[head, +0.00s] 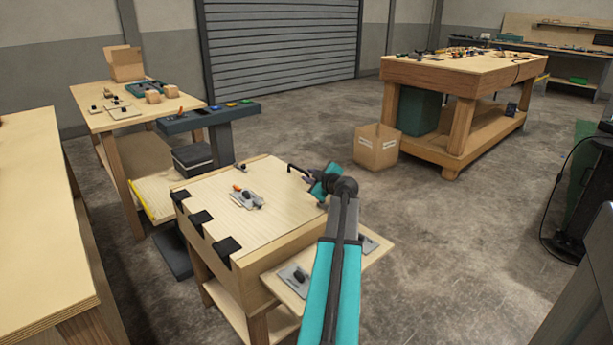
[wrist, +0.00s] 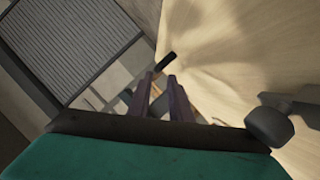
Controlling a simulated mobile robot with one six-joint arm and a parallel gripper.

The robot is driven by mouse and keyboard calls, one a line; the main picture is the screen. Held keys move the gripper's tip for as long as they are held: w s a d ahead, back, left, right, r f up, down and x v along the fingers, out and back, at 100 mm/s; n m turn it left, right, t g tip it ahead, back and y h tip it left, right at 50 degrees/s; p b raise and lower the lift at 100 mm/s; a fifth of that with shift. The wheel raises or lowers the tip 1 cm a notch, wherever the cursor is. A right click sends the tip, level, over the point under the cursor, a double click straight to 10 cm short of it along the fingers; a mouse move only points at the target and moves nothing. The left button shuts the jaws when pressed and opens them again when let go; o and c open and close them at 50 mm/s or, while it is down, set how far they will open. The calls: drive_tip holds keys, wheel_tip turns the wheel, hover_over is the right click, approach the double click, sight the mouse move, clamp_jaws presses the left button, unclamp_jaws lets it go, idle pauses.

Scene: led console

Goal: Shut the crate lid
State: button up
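The crate (head: 262,284) is a pale wooden box on a wooden stand in the middle of the head view. Its lid (head: 215,215) lies over the top, flat or nearly so, with black hinges (head: 200,218) along the left edge; I cannot tell whether a small gap remains on the right. The lid also shows as a pale panel in the wrist view (wrist: 225,50). A dark bar (head: 292,169) shows by the lid's far right edge. My gripper (head: 309,181) is beside that edge, partly hidden by my arm. In the wrist view its fingers (wrist: 163,90) stand apart, with nothing visibly held.
A metal plate with a knob (head: 247,200) sits on the lid. A side shelf (head: 290,291) with more plates juts out at the right. A dark console (head: 210,117) stands behind. A cardboard box (head: 376,148) and a large workbench (head: 450,70) are at right. Open floor lies between.

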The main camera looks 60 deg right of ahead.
drive_tip(key=shift+v, duration=2.5)
drive_tip(key=shift+r, duration=0.15)
